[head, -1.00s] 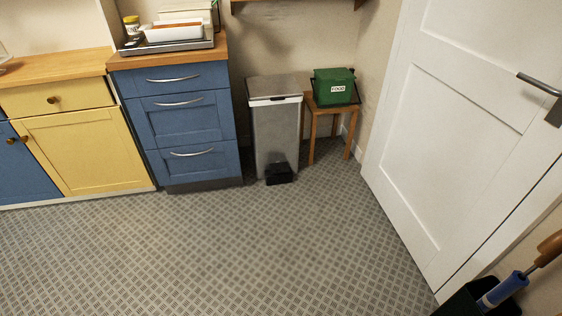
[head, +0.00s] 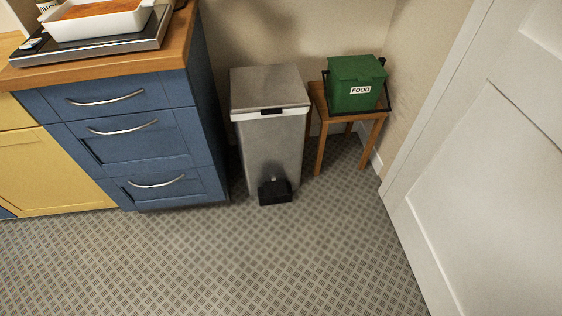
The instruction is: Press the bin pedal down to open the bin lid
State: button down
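A tall silver-grey pedal bin (head: 274,150) stands upright on the floor in the middle of the head view. Its flat lid (head: 268,88) looks shut, with a white rim and a dark piece at the front edge. The black pedal (head: 275,192) sticks out at the foot of the bin's front, close to the floor. Nothing is touching the pedal. My gripper does not show in the head view.
A blue drawer cabinet (head: 124,139) stands left of the bin, with a white dish (head: 98,24) on its worktop. A green food caddy (head: 355,84) sits on a wooden stool (head: 319,147) to the right. A white door (head: 490,160) is at right. The patterned floor (head: 230,265) in front is clear.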

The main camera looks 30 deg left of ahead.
aim_at(273, 189)
jog(key=i+j, duration=0.35)
jog(key=i, duration=0.2)
jog(key=i+j, duration=0.35)
jog(key=i, duration=0.15)
jog(key=i+j, duration=0.35)
jog(key=i, duration=0.2)
jog(key=i+u, duration=0.15)
jog(key=j+u, duration=0.1)
jog(key=u, duration=2.05)
jog(key=i, duration=0.45)
